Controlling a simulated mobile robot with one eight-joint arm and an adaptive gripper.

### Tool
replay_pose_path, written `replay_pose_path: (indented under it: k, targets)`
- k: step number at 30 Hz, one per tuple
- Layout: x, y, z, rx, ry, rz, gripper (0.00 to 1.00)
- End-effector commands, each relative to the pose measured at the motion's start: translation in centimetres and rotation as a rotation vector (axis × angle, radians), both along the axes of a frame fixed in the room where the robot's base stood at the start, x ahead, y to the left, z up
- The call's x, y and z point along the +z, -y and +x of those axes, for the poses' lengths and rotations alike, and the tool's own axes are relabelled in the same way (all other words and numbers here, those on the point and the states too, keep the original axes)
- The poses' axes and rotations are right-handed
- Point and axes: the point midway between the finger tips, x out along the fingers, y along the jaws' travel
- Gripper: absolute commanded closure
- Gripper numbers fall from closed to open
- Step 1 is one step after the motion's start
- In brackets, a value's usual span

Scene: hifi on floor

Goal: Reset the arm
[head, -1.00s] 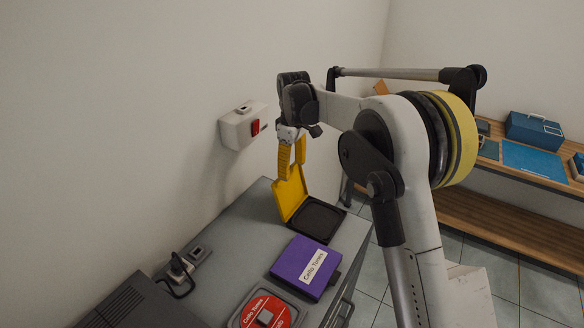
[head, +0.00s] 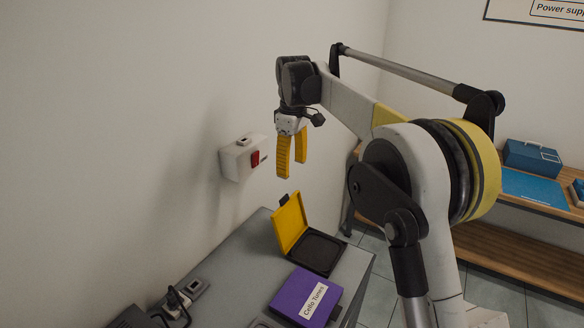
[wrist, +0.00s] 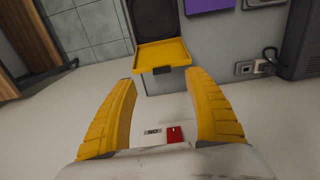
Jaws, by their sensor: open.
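My gripper (head: 292,157) hangs above the grey cabinet with its two yellow fingers pointing down, apart and empty. In the wrist view my gripper (wrist: 162,110) shows its fingers spread with nothing between them. Below it in the head view stands an open case with a yellow lid (head: 290,222) tilted up and a black tray (head: 318,252) lying flat. The fingertips are clear of the lid. In the wrist view the yellow lid (wrist: 162,53) lies beyond the fingertips.
A white wall box with a red switch (head: 241,158) is close to the left of my gripper. A purple "Cello Tunes" case (head: 305,297) lies on the grey cabinet (head: 238,262). A wooden bench (head: 520,262) with a blue toolbox (head: 531,157) stands at the right.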

Motion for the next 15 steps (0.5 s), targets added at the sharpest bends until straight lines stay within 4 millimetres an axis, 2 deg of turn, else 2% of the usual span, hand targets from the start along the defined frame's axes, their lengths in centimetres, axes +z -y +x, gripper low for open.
replay_pose_path:
  k: [4, 8, 15]
  targets:
    - [0.1, 0.4, -0.4, -0.015, 0.008, 0.002, 0.39]
    - [0.5, 2.0, -2.2, -0.081, 0.047, 0.012, 0.39]
    - [0.7, 6.4, -8.7, -0.285, 0.167, 0.052, 0.39]
